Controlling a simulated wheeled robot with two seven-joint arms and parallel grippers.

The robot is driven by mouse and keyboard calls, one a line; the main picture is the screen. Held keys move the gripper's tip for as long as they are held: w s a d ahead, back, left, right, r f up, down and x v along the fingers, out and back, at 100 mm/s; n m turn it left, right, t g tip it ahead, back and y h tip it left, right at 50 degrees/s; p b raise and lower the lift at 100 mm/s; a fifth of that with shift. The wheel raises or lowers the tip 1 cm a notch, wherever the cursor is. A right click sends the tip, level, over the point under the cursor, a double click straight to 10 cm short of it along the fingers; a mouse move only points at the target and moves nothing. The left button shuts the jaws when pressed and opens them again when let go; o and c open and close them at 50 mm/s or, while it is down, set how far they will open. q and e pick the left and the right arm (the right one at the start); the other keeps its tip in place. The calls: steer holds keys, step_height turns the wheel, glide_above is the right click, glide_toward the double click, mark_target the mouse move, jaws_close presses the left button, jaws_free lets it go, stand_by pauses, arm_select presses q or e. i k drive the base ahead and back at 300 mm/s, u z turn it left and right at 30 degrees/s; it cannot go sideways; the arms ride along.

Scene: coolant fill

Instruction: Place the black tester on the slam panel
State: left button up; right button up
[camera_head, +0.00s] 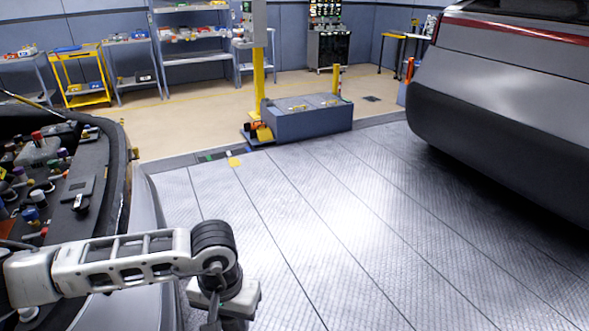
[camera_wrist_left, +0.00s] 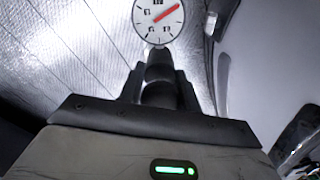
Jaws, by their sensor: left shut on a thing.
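My left gripper (camera_wrist_left: 160,85) is shut on the black tester (camera_wrist_left: 158,68), whose round white dial with a red needle shows beyond the fingers in the left wrist view. In the head view my left arm reaches in from the left, and its wrist is low, just right of the car's front edge and over the floor side. The fingers and the tester are not clear there. The black slam panel (camera_head: 118,178) appears to be the dark strip along the open engine bay's edge, left of the gripper and apart from it. My right gripper is not in view.
The open engine bay (camera_head: 45,165) at left holds several coloured caps and a small black item on a grey plate. The grey tiled floor (camera_head: 330,220) is clear. A second vehicle (camera_head: 510,100) stands at right. A blue-grey lift base (camera_head: 305,117) and shelves stand behind.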

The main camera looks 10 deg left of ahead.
mark_target(98, 145)
steer(key=z, duration=0.15)
steer(key=i, duration=2.55)
steer(key=u, duration=1.4)
steer(key=i, duration=1)
steer(key=u, duration=1.15)
